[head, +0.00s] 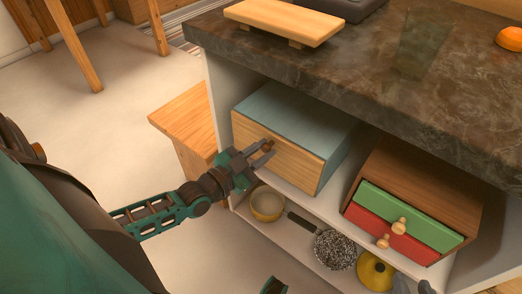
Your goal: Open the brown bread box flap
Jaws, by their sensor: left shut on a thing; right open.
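A box with a blue-grey top (300,119) and a light brown wooden front flap (291,169) stands on the shelf under the counter. The flap looks closed, flush with the box. A small brown pull (268,145) sits near the flap's upper part. My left gripper (263,154) is at the front of the flap, its fingers shut on the pull and partly hiding it. Only a small teal part of my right gripper (274,286) shows at the bottom edge; its fingertips are cut off.
A brown wooden cabinet (426,180) with a green drawer (408,214) and a red drawer (372,227) stands to the right. The dark stone counter (350,75) overhangs the box.

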